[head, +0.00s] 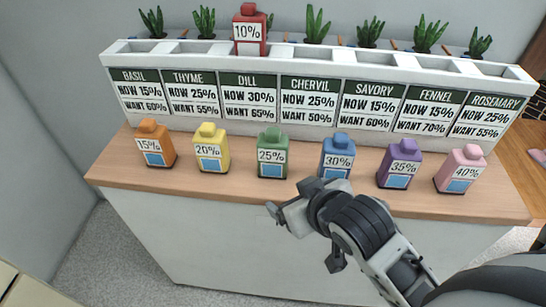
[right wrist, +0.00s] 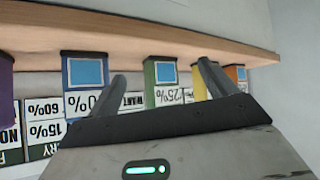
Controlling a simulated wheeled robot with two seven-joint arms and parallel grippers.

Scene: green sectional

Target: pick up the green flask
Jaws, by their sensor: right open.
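The green flask (head: 272,153), labelled 25%, stands upright on the wooden counter, third from the left in a row of coloured flasks. My right gripper (head: 277,210) is in front of the counter's near edge, below the green flask in the head view, apart from it. In the right wrist view, which is upside down, the green flask (right wrist: 150,78) shows beyond and between the two spread fingers (right wrist: 165,80). Nothing is between the fingers. My left gripper is not in view.
An orange flask (head: 152,143) and yellow flask (head: 211,148) stand left of the green one. Blue (head: 337,156), purple (head: 399,164) and pink (head: 461,170) flasks stand right. Behind is a white rack (head: 320,52) with herb signs, holding a red flask (head: 249,30). The wooden counter (head: 240,185) is clear in front.

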